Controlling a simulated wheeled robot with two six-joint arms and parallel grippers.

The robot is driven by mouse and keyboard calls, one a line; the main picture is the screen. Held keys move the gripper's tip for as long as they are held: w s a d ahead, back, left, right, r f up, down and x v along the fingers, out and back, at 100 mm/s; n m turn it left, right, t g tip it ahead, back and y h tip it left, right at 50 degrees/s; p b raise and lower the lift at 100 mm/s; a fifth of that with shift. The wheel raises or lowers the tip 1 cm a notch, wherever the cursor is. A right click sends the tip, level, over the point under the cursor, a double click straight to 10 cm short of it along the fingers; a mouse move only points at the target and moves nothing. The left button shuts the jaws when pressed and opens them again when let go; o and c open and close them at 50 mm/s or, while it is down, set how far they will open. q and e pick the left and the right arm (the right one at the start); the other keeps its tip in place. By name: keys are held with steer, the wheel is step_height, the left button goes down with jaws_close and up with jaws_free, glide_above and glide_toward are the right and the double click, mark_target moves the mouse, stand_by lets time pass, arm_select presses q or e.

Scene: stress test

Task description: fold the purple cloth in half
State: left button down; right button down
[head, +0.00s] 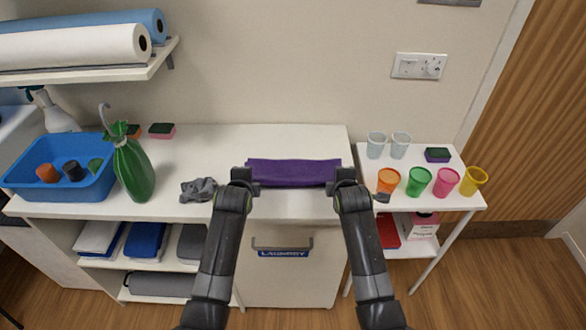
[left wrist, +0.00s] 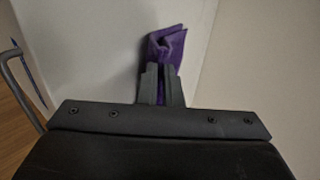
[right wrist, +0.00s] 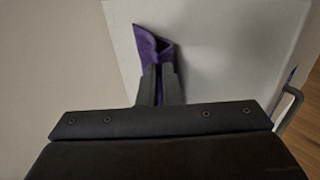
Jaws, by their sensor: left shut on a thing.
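The purple cloth (head: 293,173) is a narrow band along the white counter in the head view, stretched between my two grippers. My left gripper (head: 240,178) is shut on its left end. In the left wrist view the purple cloth (left wrist: 164,45) bulges up in a loop beyond the closed fingers (left wrist: 160,80). My right gripper (head: 345,178) is at its right end. In the right wrist view the purple cloth (right wrist: 150,42) shows as a bent fold beyond the fingers (right wrist: 159,82), with purple between them. Whether the band's underside touches the counter is hard to tell.
A crumpled grey cloth (head: 199,190) lies left of my left gripper. Coloured cups, such as a green cup (head: 418,181), stand on a side table at right. The counter behind the purple cloth is clear.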

arm_select(q)
steer(key=shift+w, duration=0.1)
arm_select(e)
steer(key=shift+w, duration=0.1)
arm_select(q)
steer(key=c, duration=2)
jaws_free()
arm_select(e)
steer(key=c, duration=2)
jaws_free()
arm_select(q)
steer(key=o, duration=0.7)
arm_select(e)
steer(key=o, duration=0.7)
